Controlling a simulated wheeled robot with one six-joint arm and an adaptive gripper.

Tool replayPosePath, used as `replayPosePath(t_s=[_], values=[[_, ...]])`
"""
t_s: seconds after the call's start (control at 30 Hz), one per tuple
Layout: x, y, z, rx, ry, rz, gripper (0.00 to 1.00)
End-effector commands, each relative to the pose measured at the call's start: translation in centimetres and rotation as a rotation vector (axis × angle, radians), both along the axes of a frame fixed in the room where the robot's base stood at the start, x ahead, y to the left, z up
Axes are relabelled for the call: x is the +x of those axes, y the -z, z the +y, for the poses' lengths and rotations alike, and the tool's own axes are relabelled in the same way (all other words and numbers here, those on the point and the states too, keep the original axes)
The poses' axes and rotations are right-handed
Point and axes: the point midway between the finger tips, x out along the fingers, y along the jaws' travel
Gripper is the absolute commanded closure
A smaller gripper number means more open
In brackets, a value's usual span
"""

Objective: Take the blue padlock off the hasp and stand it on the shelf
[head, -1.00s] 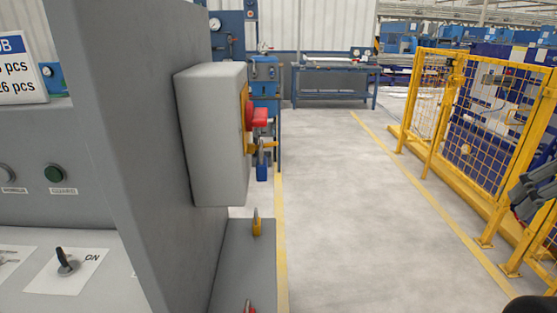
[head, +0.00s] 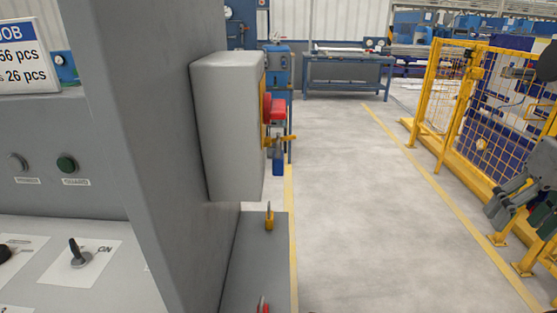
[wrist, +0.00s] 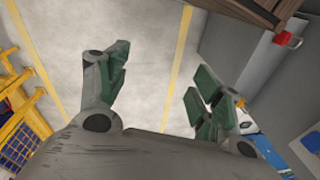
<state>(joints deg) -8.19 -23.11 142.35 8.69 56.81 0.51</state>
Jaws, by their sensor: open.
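The blue padlock (head: 278,165) hangs upright below the yellow hasp (head: 282,139), on the right side of a grey box (head: 232,125) with a red switch handle (head: 274,108). The shelf (head: 247,265) is the grey ledge lower down, below the box. My gripper (head: 510,205) is at the right edge of the head view, well to the right of the padlock and apart from it. In the wrist view its dark green fingers (wrist: 160,88) are spread wide with only floor between them. I cannot pick out the blue padlock surely in the wrist view.
A yellow padlock (head: 269,217) stands on the shelf, and a red one (head: 263,306) shows at the bottom edge. A grey cabinet wall (head: 150,150) rises at left. Yellow mesh fencing (head: 470,110) lies at right. The floor (head: 350,190) between is clear.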

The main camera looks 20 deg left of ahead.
Motion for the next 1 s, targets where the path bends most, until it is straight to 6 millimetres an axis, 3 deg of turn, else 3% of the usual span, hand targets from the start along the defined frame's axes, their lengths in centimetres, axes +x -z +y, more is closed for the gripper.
replayPosePath(t_s=[0.17,0.3,0.4,0.5,0.6,0.7,1.0], values=[[0.5,3.3,7.8,0.18,0.126,0.269,0.34],[0.8,4.8,17.3,0.375,0.365,0.574,0.34],[1.8,4.2,24.6,0.523,0.586,0.816,0.34],[4.0,2.1,30.2,0.665,0.774,1.013,0.34],[6.2,-1.5,33.4,0.794,0.895,1.152,0.34],[7.4,-4.2,35.0,0.864,0.973,1.268,0.34],[6.6,-4.1,37.6,0.84,1.018,1.333,0.34]])
